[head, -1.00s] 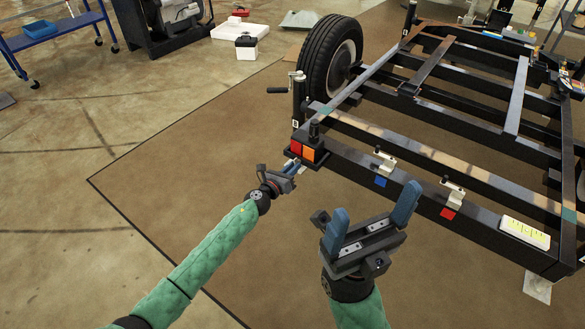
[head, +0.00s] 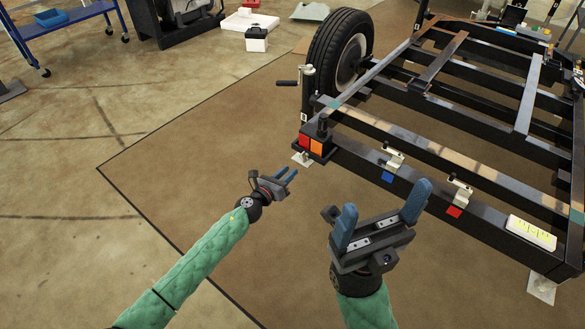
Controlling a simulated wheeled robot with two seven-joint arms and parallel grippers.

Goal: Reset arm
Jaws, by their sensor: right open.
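My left gripper (head: 286,177) is at the end of the green arm from the left. It is in front of the trailer frame's near left corner, apart from it. Its two blue fingers look slightly apart, with nothing seen between them. My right gripper (head: 382,214) is in the lower middle, in front of the frame's near beam. Its two blue fingers are wide apart and it is empty.
A black trailer frame (head: 440,180) with a wheel (head: 340,50) fills the right side. Its near beam carries a red and orange lamp (head: 310,145), two white brackets (head: 393,160) and a white-yellow plate (head: 531,232). A blue cart (head: 70,22) stands at the far left. The left floor is clear.

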